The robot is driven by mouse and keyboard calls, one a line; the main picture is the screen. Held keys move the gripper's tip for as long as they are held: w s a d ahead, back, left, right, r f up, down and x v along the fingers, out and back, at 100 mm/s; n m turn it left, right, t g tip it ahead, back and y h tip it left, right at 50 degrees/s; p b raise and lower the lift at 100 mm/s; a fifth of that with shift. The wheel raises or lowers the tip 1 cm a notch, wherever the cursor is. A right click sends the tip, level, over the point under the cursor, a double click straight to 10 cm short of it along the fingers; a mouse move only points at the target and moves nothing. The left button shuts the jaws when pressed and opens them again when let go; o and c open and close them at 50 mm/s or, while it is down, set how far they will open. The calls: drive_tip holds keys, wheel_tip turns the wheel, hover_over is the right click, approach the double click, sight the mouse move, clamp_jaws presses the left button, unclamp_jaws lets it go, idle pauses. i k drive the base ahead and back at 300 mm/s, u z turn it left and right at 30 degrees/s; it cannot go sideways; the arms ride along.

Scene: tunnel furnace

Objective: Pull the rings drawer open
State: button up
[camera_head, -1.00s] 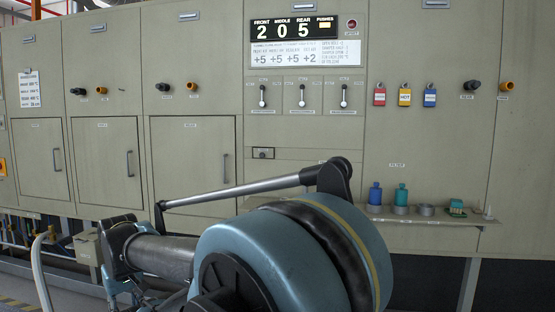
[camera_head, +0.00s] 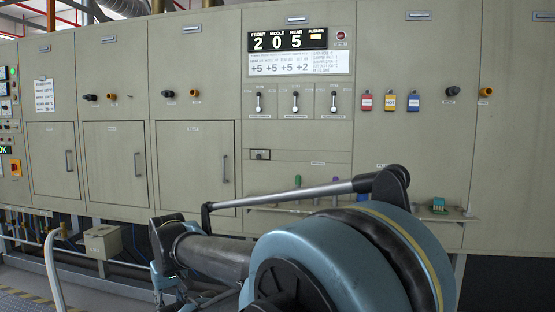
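The furnace front is a long beige cabinet wall. Below the levers, a flat panel (camera_head: 310,158) carries a small dark fitting (camera_head: 260,154) and a small label. I cannot read the label, so I cannot tell whether this is the rings drawer. No drawer stands visibly open. My arm's large blue joint and dark links fill the lower right and middle, in front of the lower cabinet. My gripper's fingers cannot be made out, and no contact with a drawer shows.
A narrow shelf (camera_head: 458,214) with a green item (camera_head: 438,205) runs below the panels, partly hidden by my arm. A grey box (camera_head: 103,241) is low at left. Closed doors (camera_head: 195,170) line the left.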

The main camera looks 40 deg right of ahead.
sight(263, 153)
drive_tip(key=z, duration=1.15)
drive_tip(key=i, duration=1)
drive_tip(key=u, duration=0.3)
drive_tip(key=k, duration=0.8)
drive_tip(key=z, duration=0.15)
